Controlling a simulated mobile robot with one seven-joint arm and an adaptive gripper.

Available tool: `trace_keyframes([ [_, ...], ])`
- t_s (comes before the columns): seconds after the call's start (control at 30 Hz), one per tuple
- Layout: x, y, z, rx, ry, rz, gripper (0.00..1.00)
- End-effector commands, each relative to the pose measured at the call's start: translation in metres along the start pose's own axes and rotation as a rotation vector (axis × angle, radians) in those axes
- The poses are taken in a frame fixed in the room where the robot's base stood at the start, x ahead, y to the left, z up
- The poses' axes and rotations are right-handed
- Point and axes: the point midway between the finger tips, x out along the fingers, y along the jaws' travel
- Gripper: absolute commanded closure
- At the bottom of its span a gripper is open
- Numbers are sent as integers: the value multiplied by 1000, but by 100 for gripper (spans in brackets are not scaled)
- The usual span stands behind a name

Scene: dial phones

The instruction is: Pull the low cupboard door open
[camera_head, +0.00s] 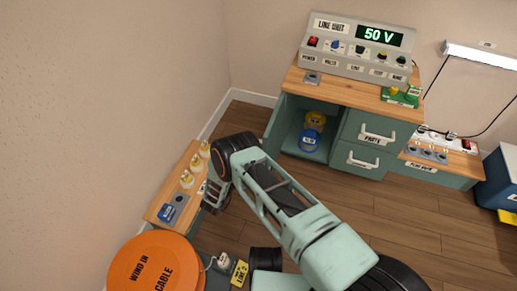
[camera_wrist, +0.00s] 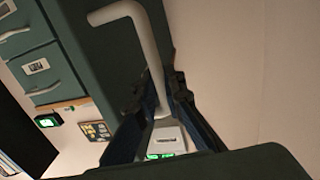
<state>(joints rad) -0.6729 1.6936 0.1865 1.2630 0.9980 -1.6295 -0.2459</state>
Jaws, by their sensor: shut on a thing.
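The low cupboard (camera_head: 291,140) is the left part of a green cabinet and stands open at the front. Its door (camera_head: 271,128) shows nearly edge-on at the left, swung out from the cabinet. In the wrist view, the dark green door panel (camera_wrist: 102,45) carries a pale bent bar handle (camera_wrist: 152,40). My gripper (camera_wrist: 160,88) is shut on this handle, with one dark finger on each side. In the head view, my arm hides part of the door, and I cannot make out the fingers or the handle.
Drawers (camera_head: 366,147) are to the right; a line unit (camera_head: 358,50) reading 50 V stands on top. A small bench (camera_head: 158,211) and orange cable drum (camera_head: 155,268) crowd the left. Floor (camera_head: 400,215) is clear at right.

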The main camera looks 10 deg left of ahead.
Motion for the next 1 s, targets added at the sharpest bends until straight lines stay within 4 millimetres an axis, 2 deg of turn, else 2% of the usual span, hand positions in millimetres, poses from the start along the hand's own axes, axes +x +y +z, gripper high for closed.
trace_keyframes([
  [0.3,1,-14,2,-2,-3,58,100],
  [0.83,2,-16,1,-2,-2,68,100],
  [0.87,2,-16,1,-2,-1,68,88],
  [1.0,2,-16,1,-2,0,69,74],
])
